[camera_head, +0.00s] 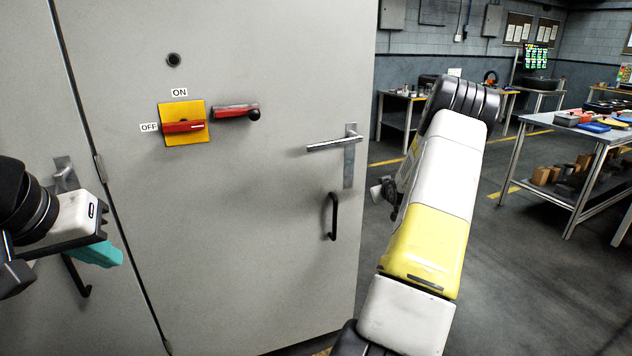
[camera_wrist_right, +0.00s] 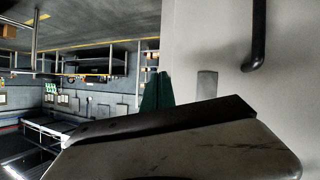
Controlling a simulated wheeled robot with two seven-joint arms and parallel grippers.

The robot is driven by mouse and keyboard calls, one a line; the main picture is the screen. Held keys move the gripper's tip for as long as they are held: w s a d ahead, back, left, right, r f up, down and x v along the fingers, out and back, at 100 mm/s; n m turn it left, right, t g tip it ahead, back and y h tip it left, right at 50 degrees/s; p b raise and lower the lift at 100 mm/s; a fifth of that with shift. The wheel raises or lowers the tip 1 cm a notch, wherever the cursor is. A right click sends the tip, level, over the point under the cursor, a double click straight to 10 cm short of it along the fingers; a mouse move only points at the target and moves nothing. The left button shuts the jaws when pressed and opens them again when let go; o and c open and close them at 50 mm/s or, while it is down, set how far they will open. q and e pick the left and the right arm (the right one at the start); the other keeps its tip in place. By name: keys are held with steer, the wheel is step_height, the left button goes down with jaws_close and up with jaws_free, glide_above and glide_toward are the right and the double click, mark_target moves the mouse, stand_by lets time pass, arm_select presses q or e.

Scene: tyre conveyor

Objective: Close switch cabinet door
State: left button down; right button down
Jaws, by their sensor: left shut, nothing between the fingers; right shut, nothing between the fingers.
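The grey switch cabinet door (camera_head: 265,255) fills the middle of the head view. Its hinge side is at the left, and its free right edge stands out against the room. It carries a metal lever handle (camera_head: 335,145), a black pull handle (camera_head: 333,216) and a yellow plate with a red switch (camera_head: 184,127). My left gripper (camera_head: 98,252) is shut and empty, with teal fingers, in front of the left panel. My right gripper (camera_wrist_right: 157,92) is shut and empty beside the door's free edge; contact cannot be told. In the head view my arm mostly hides it.
A neighbouring grey panel (camera_head: 35,110) with its own handles stands at the left. Work tables (camera_head: 590,135) with parts and boxes stand at the right and back. The floor (camera_head: 530,285) right of the door is clear. The door's pull handle also shows in the right wrist view (camera_wrist_right: 259,40).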

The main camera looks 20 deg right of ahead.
steer(key=s+a+t+y, duration=0.2)
steer(key=s+a+t, duration=0.1)
steer(key=a, duration=0.5)
steer(key=t+y, duration=0.2)
steer(key=t, duration=0.1)
glide_toward(330, 177)
steer(key=w, duration=0.6)
steer(key=shift+w+a+r, duration=0.1)
steer(key=shift+w+r, duration=0.05)
steer(key=shift+w, duration=0.25)
